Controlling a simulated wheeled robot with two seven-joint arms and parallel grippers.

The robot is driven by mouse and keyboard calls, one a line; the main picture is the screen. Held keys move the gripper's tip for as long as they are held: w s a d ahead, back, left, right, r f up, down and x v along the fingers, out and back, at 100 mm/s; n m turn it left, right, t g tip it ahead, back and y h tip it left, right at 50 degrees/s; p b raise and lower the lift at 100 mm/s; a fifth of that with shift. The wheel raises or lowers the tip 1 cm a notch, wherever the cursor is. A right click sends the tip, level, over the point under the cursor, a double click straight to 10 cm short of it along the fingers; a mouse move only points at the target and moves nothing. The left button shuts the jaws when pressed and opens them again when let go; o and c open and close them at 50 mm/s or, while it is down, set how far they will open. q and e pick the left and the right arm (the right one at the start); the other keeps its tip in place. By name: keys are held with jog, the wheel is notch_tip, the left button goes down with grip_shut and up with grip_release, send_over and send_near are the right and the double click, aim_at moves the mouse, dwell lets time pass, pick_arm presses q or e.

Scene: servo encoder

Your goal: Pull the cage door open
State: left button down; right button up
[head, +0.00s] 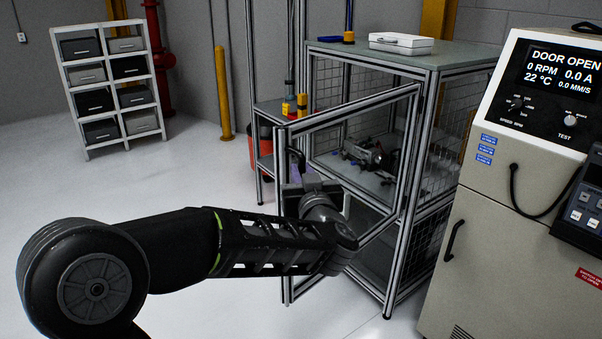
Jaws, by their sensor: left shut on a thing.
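The cage (432,190) is an aluminium-framed enclosure with mesh sides, right of centre in the head view. Its door (352,107), an aluminium frame, stands swung outward from the cage, with its free edge toward the left. A dark handle (298,160) is on the free edge of the door. My left gripper (299,181) is at this handle and shut on it; its fingertips are partly hidden. My left arm crosses in front of the lower door. My right gripper is not in view.
A control cabinet (450,265) with a display reading "DOOR OPEN" (562,64) stands at the right. Machine parts (376,157) sit inside the cage. A white case (401,43) lies on top. A bin shelf (148,70) stands back left. The floor at left is clear.

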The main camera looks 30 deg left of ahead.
pick_arm(q)
jog(key=shift+w+d+r, duration=0.1)
jog(key=shift+d+r, duration=0.05)
jog(key=shift+r, duration=0.1)
jog(key=c, duration=1.9)
grip_release()
jog(key=o, duration=0.3)
jog(key=shift+w+d, duration=0.1)
jog(key=shift+w, duration=0.05)
jog(key=shift+o, duration=1)
jog(key=shift+f, duration=0.15)
jog(key=v, duration=0.7)
jog(key=shift+s+d+b, duration=0.15)
jog(key=shift+s+b, duration=0.2)
jog(key=shift+s, duration=0.05)
